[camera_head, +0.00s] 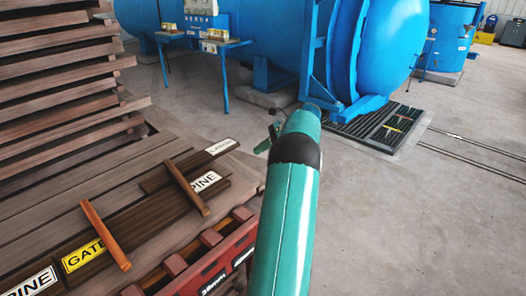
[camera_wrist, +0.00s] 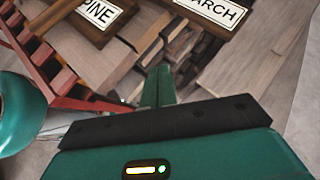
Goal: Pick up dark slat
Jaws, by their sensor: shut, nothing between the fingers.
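A dark brown slat (camera_head: 186,187) lies crosswise over labelled dark boards in the head view, left of my arm. A lighter orange-brown slat (camera_head: 105,235) lies roughly parallel to it, further left. My gripper (camera_head: 268,140) is up and to the right of the dark slat, clear of the boards and partly hidden by my own arm. In the wrist view my gripper (camera_wrist: 158,88) shows its two fingers together and empty. There, the ends of the dark boards with the PINE label (camera_wrist: 100,12) and the LARCH label (camera_wrist: 222,10) are at the top edge.
A tall timber stack (camera_head: 60,90) stands at the left. A red slotted rack (camera_head: 205,262) sits at the front of the boards and shows in the wrist view (camera_wrist: 62,80). A blue autoclave (camera_head: 255,40) stands behind. The grey floor (camera_head: 420,220) at right is open.

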